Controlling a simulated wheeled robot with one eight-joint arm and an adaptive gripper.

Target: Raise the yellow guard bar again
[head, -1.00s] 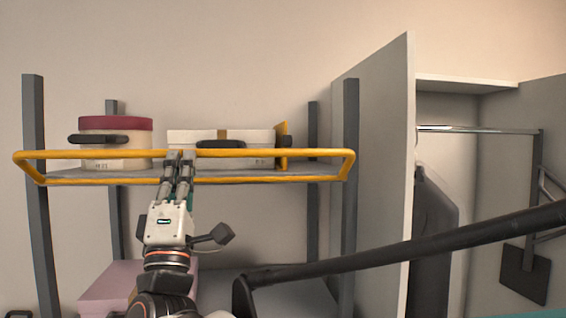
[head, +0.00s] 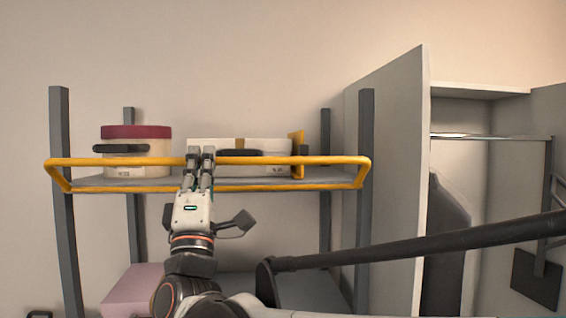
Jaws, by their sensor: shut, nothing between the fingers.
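The yellow guard bar (head: 280,160) is a long rectangular loop across the front of the upper shelf. Its top rail runs level in front of the boxes, and its lower rail lies along the shelf edge. My gripper (head: 201,152) points up at the bar, left of its middle, with its fingers closed together and nothing between them. The fingers cover a short stretch of both rails. I cannot tell whether they touch the bar.
A round cream box with a dark red lid (head: 137,132) and a white box (head: 262,146) stand on the upper shelf (head: 120,182). A pink box (head: 135,285) is below. A grey wardrobe panel (head: 390,190) stands to the right.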

